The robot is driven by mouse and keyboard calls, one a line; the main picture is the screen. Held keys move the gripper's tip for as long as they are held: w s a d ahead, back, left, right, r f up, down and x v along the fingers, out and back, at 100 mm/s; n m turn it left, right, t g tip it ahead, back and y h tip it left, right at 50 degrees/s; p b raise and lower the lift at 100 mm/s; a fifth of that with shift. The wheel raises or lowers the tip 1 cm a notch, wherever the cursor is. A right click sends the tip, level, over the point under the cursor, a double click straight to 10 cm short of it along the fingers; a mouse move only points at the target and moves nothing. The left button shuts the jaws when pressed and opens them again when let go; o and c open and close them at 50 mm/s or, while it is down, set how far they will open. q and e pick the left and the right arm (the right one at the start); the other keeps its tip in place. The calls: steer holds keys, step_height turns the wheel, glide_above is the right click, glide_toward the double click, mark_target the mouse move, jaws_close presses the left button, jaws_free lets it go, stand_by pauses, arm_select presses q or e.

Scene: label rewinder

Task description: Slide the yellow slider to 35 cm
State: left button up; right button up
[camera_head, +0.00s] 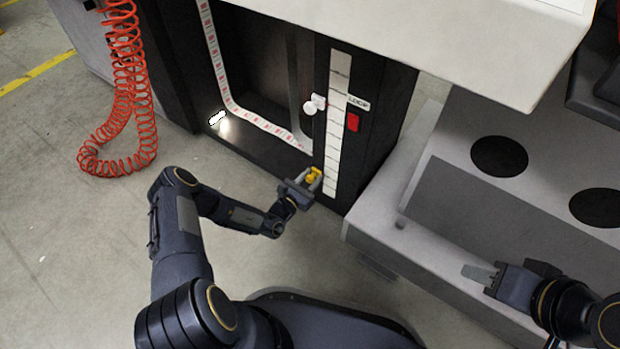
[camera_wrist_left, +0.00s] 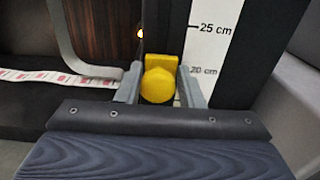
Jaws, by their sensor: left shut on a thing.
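The yellow slider (camera_head: 314,175) sits low beside the white scale strip (camera_head: 335,130) on the dark machine front. My left gripper (camera_head: 308,178) is shut on the slider. In the left wrist view the yellow slider (camera_wrist_left: 159,80) stands between the two grey fingers of the left gripper (camera_wrist_left: 160,88). The scale (camera_wrist_left: 212,45) there shows 20 cm about level with the slider knob and 25 cm above it. The 35 cm mark is not readable in either view. My right gripper (camera_head: 482,273) is at the lower right, away from the slider; its finger gap is not clear.
A red part (camera_head: 352,122) sits right of the scale. A white label web (camera_head: 235,108) runs left of it. A grey bench with dark round openings (camera_head: 499,156) is at the right. A coiled orange hose (camera_head: 125,100) hangs at the left. Open floor lies at the lower left.

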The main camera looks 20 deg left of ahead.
arm_select(q)
steer(key=shift+a, duration=0.15)
jaws_close()
steer(key=shift+w+r, duration=0.1)
steer(key=r+p, duration=1.5)
steer(key=shift+a+r, duration=0.2)
steer(key=o, duration=0.9)
jaws_free()
steer(key=shift+d, duration=0.1)
